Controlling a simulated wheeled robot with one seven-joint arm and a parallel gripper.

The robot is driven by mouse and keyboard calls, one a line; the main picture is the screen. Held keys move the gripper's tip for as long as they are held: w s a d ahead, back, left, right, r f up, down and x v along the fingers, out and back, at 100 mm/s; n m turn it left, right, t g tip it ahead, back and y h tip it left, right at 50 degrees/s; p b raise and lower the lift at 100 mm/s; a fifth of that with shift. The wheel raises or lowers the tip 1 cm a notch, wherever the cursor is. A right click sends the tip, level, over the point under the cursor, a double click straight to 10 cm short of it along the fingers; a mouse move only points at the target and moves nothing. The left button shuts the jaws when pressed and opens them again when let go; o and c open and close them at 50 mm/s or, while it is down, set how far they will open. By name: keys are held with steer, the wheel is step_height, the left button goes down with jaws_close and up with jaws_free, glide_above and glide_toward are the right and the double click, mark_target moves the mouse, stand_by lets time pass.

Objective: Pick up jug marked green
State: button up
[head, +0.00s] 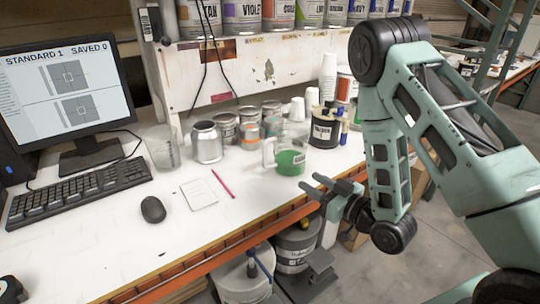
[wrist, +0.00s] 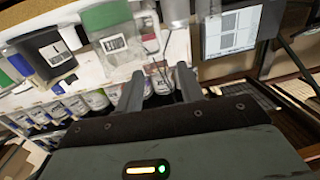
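The jug marked green (head: 291,162) is a clear jug with green contents, a small label and a pale handle on its left. It stands upright on the white bench near the front edge, in the head view. In the wrist view the green jug (wrist: 108,22) shows upper left, beyond the fingertips. My gripper (head: 311,182) is in front of the bench edge, just right of and nearer than the jug, and apart from it. In the wrist view my gripper (wrist: 159,76) has its two fingers spread with nothing held between them.
A black labelled container (head: 324,128) stands close behind and right of the jug. A metal can (head: 207,142), a clear beaker (head: 162,150) and several small tins stand to the left and behind. A notepad (head: 199,194), pink pencil (head: 223,184) and mouse (head: 153,209) lie on the bench.

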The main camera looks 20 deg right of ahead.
steer(key=b, duration=0.4)
glide_toward(285, 151)
steer(key=w+a, duration=0.9)
steer(key=shift+c, duration=0.4)
jaws_close()
